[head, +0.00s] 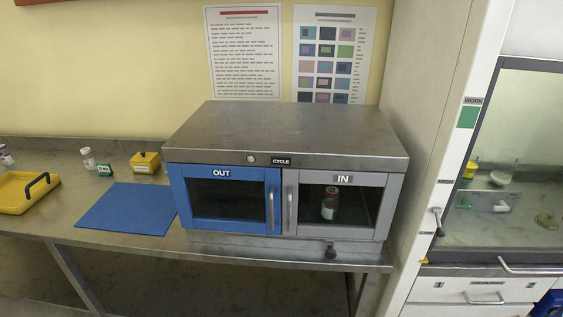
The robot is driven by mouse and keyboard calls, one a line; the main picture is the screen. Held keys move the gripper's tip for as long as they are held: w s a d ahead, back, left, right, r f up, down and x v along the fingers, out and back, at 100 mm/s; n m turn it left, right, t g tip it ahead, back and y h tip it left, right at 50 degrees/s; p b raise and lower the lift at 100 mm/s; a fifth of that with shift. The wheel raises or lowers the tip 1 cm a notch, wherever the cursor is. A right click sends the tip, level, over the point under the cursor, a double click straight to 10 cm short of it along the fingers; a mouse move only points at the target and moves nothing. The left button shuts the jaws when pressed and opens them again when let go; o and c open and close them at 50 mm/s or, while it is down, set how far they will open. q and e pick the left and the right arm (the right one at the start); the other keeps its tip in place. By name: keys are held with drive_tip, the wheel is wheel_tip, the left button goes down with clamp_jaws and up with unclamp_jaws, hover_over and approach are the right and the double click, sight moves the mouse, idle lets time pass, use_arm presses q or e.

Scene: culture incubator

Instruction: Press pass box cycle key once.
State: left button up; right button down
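The pass box (290,125) is a grey metal cabinet on the bench. Its top front strip carries a black CYCLE label (281,161) with a small round pale cycle key (251,159) just left of it. Below are a blue-framed OUT door (222,222) on the left and a grey-framed IN door (337,231) on the right; both look shut. Neither of my grippers is in view.
A blue mat (130,208) lies left of the box, with a yellow container (145,162), a small white bottle (89,160) and a yellow tray (22,191) beyond it. A tall cabinet (425,120) stands close on the right.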

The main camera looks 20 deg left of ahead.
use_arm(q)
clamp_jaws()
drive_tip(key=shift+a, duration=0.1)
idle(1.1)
